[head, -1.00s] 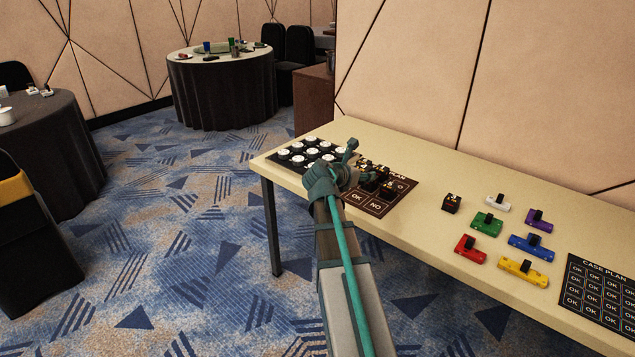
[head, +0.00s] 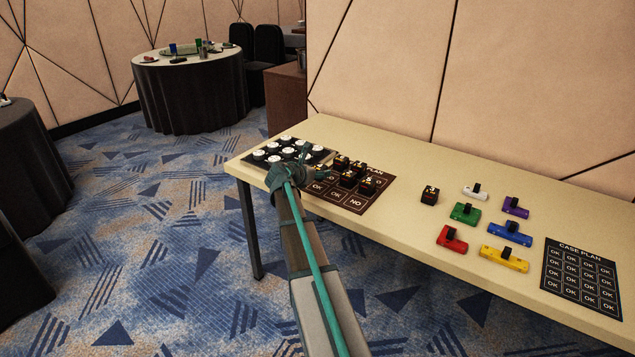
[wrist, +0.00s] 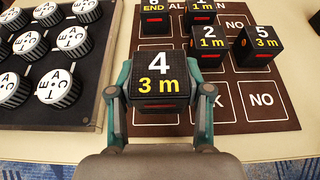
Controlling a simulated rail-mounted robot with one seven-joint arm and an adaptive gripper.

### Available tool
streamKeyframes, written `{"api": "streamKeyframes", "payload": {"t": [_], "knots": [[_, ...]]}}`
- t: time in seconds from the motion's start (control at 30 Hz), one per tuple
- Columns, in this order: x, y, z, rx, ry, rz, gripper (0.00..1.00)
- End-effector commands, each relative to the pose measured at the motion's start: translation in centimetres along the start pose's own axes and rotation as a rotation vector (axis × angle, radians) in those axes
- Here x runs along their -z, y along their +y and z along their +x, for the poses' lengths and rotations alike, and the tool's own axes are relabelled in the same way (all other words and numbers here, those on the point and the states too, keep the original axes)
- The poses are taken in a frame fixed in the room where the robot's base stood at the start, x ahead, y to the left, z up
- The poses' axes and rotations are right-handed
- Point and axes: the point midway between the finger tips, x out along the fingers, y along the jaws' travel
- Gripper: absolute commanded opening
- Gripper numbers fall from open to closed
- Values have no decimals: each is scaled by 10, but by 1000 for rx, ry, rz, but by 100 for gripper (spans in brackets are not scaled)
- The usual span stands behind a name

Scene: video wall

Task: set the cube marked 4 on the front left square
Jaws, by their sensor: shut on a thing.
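The cube marked 4 (wrist: 160,82) is black, with a white 4 and yellow "3 m" on top. In the wrist view my gripper (wrist: 160,72) is shut on its two sides. It sits over the front left part of the dark plan mat (wrist: 225,118), hiding that square; whether it touches the mat I cannot tell. In the head view my gripper (head: 300,174) is at the mat's left edge and hides the cube. On the mat stand cubes marked 2 (wrist: 208,45), 5 (wrist: 258,46) and 6 (wrist: 155,18), and another behind the 2.
A black tray of white round knobs (wrist: 60,60) lies close on the left. Right of the mat the table (head: 400,170) holds a lone black cube (head: 429,195), several coloured blocks (head: 465,213) and a second plan card (head: 582,278).

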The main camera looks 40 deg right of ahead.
Motion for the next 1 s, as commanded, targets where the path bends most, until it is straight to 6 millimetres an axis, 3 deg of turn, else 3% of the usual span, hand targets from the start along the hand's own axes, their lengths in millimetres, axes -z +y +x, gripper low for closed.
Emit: {"api": "streamKeyframes", "payload": {"t": [0.27,0.5,0.9,0.93,1.0], "knots": [[12,11,13,1,0,-2,13],[38,9,23,0,0,-1,13],[41,9,24,0,0,-1,13],[41,9,24,0,0,-1,54],[41,9,24,0,0,-1,66]]}}
